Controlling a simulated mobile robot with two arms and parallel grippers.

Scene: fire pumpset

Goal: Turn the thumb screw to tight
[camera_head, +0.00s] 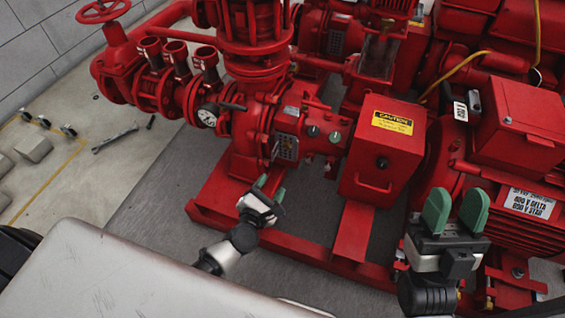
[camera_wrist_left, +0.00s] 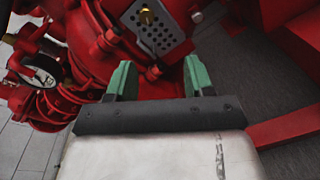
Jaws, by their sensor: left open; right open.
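A small brass-coloured screw (camera_wrist_left: 148,17), which looks like the thumb screw, sits on a perforated grey plate (camera_wrist_left: 160,38) at the top of the left wrist view. The plate also shows on the red pump in the head view (camera_head: 286,147), where the screw is too small to make out. My left gripper (camera_head: 270,188) is open and empty, below the plate in the head view. In the left wrist view its green fingers (camera_wrist_left: 160,78) are apart, with the screw beyond them. My right gripper (camera_head: 456,210) is open and empty at the lower right, in front of the red machinery.
A red box with a yellow caution label (camera_head: 382,150) stands right of the plate. A round gauge (camera_head: 207,116) and a red handwheel valve (camera_head: 103,12) are on the left. The red base frame (camera_head: 290,240) runs below my left gripper.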

